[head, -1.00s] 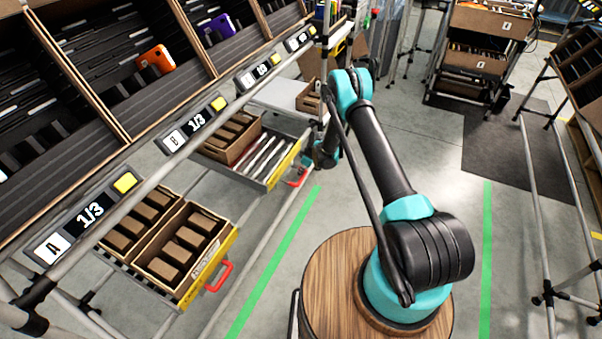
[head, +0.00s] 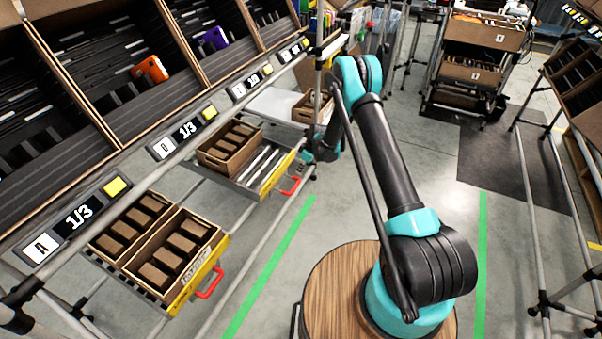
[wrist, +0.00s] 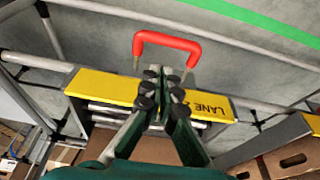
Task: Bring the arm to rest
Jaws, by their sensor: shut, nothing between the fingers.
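My arm (head: 385,150), teal and black, rises from a round wooden base top (head: 335,285) and bends down at the elbow toward the rack. In the wrist view my gripper (wrist: 160,75) is shut and empty, its fingertips together. It appears in front of a yellow drawer front (wrist: 95,85) marked "LANE", with a red handle (wrist: 168,40) just beyond the tips. I cannot tell whether the fingers touch the drawer. In the head view the fingers are too small and hidden to make out.
A rack at left holds tilted cartons, with an orange item (head: 152,69) and a purple item (head: 214,38). Below, a pulled-out tray (head: 205,275) and another with a red handle (head: 291,185) hold smaller boxes. Open floor (head: 430,170) lies right of the arm.

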